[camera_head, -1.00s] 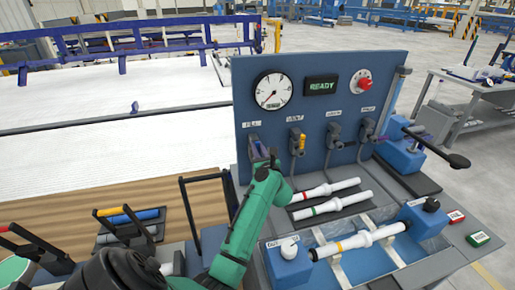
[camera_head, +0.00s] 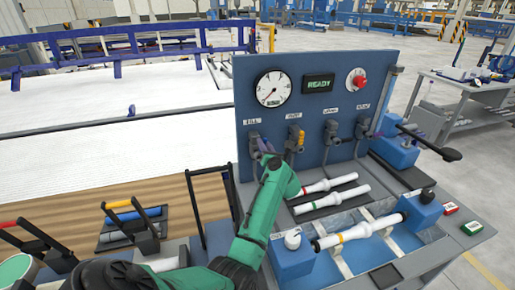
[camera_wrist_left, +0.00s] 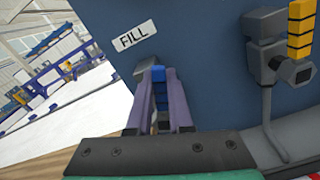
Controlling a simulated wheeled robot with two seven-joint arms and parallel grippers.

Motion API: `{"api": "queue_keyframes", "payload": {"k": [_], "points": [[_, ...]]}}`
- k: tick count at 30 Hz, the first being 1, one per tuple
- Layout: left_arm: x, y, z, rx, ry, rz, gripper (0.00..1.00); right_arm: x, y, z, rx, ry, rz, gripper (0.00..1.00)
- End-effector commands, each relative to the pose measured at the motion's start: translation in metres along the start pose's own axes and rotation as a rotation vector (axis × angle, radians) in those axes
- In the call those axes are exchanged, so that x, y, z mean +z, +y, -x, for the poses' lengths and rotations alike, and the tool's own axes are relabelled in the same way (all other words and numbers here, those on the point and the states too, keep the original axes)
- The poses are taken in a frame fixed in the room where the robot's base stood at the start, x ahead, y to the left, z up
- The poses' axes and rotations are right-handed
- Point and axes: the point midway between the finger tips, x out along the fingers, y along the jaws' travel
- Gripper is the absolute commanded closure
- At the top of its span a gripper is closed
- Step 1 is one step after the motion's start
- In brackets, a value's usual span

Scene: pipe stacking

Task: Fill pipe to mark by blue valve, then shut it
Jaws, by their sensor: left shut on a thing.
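The blue valve's handle (camera_wrist_left: 158,84) stands below the FILL label (camera_wrist_left: 135,36) on the blue panel. My left gripper (camera_wrist_left: 160,100) is shut on this handle, one purple finger on each side. In the head view my left gripper (camera_head: 265,152) reaches the leftmost valve, and its own wrist hides part of it. A white pipe (camera_head: 357,232) with an orange band lies in the trough between two blue end blocks. The round gauge (camera_head: 272,88) has its red needle at the lower left. A level mark cannot be made out. My right gripper is not in view.
A yellow-handled valve (camera_head: 295,137) stands close right of the gripper, with two grey valves beyond. A READY display (camera_head: 319,84) and red knob (camera_head: 357,80) sit above. Two white pipes (camera_head: 332,200) lie before the panel. A black lever (camera_head: 435,143) sticks out at the right.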

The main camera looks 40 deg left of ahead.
Motion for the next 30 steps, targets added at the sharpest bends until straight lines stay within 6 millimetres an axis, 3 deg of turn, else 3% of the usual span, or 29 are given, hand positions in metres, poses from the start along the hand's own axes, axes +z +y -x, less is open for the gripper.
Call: {"api": "queue_keyframes", "payload": {"k": [12,30], "points": [[-0.007,-0.022,-0.001,0.0,0.009,-0.397,1.0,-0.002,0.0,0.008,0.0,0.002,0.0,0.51],[-0.027,-0.045,-0.002,0.001,0.009,-0.954,1.0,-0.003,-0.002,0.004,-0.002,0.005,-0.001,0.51]]}}
